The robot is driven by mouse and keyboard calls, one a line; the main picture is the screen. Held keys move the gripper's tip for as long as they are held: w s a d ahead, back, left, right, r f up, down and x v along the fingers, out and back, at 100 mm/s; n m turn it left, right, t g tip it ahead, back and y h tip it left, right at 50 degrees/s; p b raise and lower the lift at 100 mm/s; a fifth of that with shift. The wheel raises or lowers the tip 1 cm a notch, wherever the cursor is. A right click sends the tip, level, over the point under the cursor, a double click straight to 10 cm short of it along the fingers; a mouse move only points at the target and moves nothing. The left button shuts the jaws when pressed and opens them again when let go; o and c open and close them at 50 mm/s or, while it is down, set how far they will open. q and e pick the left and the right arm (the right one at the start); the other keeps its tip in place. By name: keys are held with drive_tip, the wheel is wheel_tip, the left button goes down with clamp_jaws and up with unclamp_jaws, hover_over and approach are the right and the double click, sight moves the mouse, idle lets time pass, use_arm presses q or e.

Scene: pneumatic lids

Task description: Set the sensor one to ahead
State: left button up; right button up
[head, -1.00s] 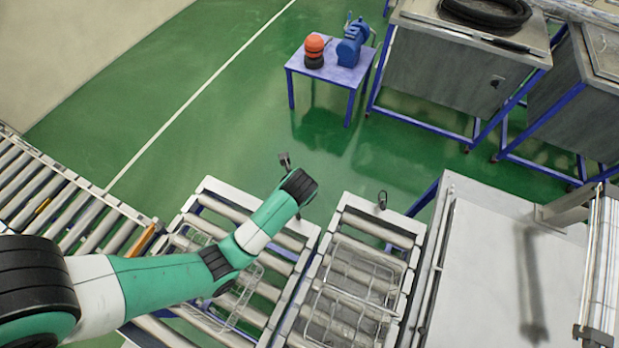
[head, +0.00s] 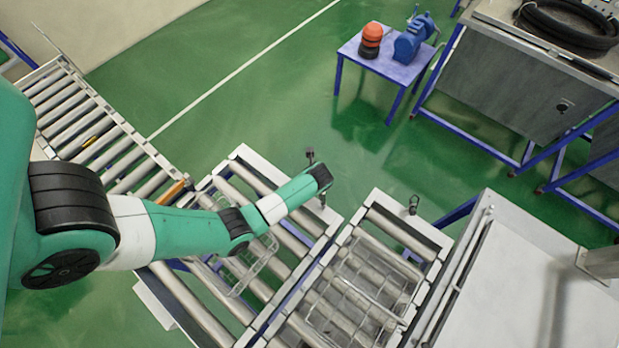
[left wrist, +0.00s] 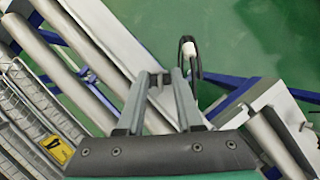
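A small dark loop-shaped sensor (head: 413,204) stands on the far end board of the right conveyor. A small dark part (head: 310,155) shows just beyond my left wrist, by the far end of the middle conveyor; I cannot tell whether it is a sensor. No label shows which sensor is number one. In the left wrist view a black loop with a white piece (left wrist: 187,60) stands just ahead and right of my left gripper (left wrist: 160,76). The fingers look apart, with nothing clearly held. My right gripper is out of view.
Wire baskets lie on the middle conveyor (head: 248,268) and on the right conveyor (head: 365,285). Another roller conveyor (head: 95,130) is at the left. A blue table (head: 385,65) and grey cabinets (head: 520,85) stand behind. Green floor between is clear.

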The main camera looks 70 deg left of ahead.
use_arm(q)
drive_tip(key=shift+f, duration=0.1)
clamp_jaws()
idle(1.4)
